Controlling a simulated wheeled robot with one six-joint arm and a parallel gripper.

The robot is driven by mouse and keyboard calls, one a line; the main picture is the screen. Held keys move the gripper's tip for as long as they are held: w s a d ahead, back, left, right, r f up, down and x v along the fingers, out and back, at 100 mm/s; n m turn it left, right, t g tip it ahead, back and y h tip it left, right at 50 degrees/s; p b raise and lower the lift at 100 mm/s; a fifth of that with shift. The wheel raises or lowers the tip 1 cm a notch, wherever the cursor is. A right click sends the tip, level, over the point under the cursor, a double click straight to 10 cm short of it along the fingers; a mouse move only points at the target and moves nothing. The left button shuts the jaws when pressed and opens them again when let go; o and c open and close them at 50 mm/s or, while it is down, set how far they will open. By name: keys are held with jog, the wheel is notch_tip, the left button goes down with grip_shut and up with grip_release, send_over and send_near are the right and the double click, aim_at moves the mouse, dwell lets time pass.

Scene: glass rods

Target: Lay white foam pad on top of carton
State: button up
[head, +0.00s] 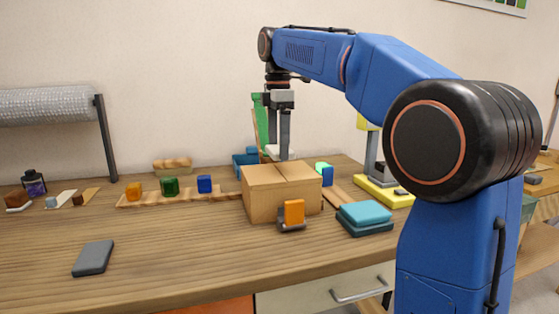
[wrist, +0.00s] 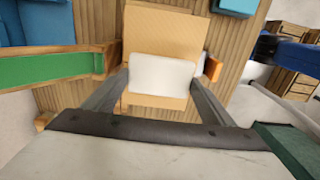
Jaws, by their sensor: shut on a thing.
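The carton (head: 262,196) is a closed brown box standing on the wooden bench, in the middle of the head view. Its top also shows in the wrist view (wrist: 160,36). My gripper (head: 283,150) points down over the far part of the carton, its fingers shut on the white foam pad (wrist: 162,77). In the wrist view the pad lies flat between the two fingers, with the carton behind it. In the head view only a small white part of the pad shows, near the carton's back top edge. I cannot tell whether it touches the carton.
An orange block in a small grey holder (head: 293,215) stands at the carton's front. Teal pads (head: 366,215) lie to its right. A green board (head: 260,125) and blue bin (head: 242,163) are behind. A grey slab (head: 93,258) lies front left, with clear bench around it.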

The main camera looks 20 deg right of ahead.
aim_at(278, 149)
jog(key=shift+f, duration=2.25)
jog(key=shift+f, duration=0.15)
jog(key=o, duration=1)
notch_tip(278, 149, up, 12)
jog(key=shift+r, duration=0.2)
